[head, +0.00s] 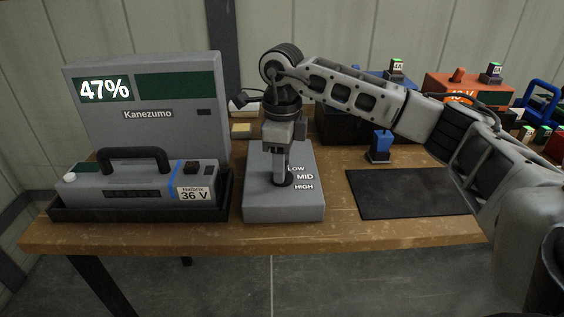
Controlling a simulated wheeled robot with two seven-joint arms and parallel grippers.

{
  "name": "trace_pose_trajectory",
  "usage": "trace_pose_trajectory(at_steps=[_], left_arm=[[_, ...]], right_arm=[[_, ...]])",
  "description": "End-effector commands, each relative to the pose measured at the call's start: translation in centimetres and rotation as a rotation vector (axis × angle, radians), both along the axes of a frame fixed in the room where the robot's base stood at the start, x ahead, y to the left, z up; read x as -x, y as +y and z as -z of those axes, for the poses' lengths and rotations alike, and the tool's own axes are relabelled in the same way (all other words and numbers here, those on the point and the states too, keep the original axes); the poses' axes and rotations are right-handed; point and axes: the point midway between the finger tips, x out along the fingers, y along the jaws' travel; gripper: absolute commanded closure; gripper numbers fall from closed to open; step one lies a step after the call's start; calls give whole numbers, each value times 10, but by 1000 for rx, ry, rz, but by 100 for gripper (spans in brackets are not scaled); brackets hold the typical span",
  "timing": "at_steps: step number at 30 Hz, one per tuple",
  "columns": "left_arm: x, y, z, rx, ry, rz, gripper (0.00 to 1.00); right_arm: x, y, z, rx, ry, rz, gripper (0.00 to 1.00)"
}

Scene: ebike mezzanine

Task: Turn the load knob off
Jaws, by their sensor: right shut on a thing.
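The load box (284,213) is a grey block on the table, left of centre, with the labels LOW, MID and HIGH on its top, right of the knob. The load knob (284,183) is a small dark piece on that top, mostly hidden by my gripper. My right gripper (282,176) points straight down from above and is shut on the knob. Which label the knob points to cannot be told. My left gripper is not in view.
A grey Kanezumo unit (150,136) reading 47% stands at the left, with a 36 V battery (135,190) in a black tray (140,214) before it. A black mat (410,195) lies right. A blue item (380,145) and an orange box (462,88) stand behind it.

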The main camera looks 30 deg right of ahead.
Motion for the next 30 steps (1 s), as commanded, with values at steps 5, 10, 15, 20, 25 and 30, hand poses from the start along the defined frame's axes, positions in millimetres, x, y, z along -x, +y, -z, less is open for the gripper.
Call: trace_pose_trajectory(at_steps=[5, 10, 15, 20, 25, 30], left_arm=[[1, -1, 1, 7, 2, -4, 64], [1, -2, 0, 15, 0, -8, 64], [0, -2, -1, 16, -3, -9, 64], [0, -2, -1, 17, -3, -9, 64], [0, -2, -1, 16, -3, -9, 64], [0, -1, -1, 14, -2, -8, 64]], right_arm=[[-1, 0, -2, -2, -5, -117, 79], [-1, 0, -2, -2, -6, -195, 79], [-1, 0, -2, -2, -6, -238, 79], [-1, 0, -2, -2, -6, -254, 79], [-1, 0, -2, -1, -6, -257, 79], [-1, 0, -2, -1, -6, -257, 79]])
